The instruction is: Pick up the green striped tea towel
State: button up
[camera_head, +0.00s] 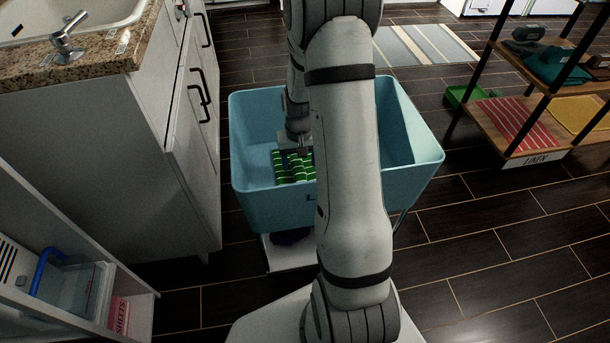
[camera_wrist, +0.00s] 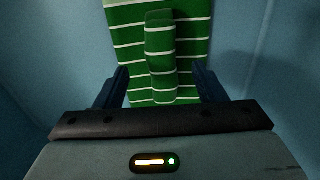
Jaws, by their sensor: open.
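The green striped tea towel (camera_head: 293,166) lies inside the blue tub (camera_head: 262,203), partly hidden by my arm in the head view. It also shows in the wrist view (camera_wrist: 189,40), green with thin white stripes, with a raised narrow fold (camera_wrist: 160,58) running up its middle. My gripper (camera_head: 296,158) is down inside the tub over the towel. In the wrist view my gripper (camera_wrist: 160,88) is open, with one dark finger on each side of the raised fold. I cannot tell whether the fingers touch the towel.
Tub walls surround my gripper closely. A counter with a sink (camera_head: 70,75) and cabinets stands left. A shelf rack (camera_head: 530,155) with a red striped cloth (camera_head: 508,121) and a yellow cloth (camera_head: 580,114) stands right. A striped rug (camera_head: 425,46) lies behind; dark floor is clear at front right.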

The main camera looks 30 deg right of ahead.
aim_at(299, 169)
notch_tip(299, 169, down, 4)
jog(key=shift+a+b, duration=0.1)
jog(key=shift+b, duration=0.5)
jog(key=shift+c, duration=0.4)
jog(key=shift+r, duration=0.1)
jog(key=c, duration=1)
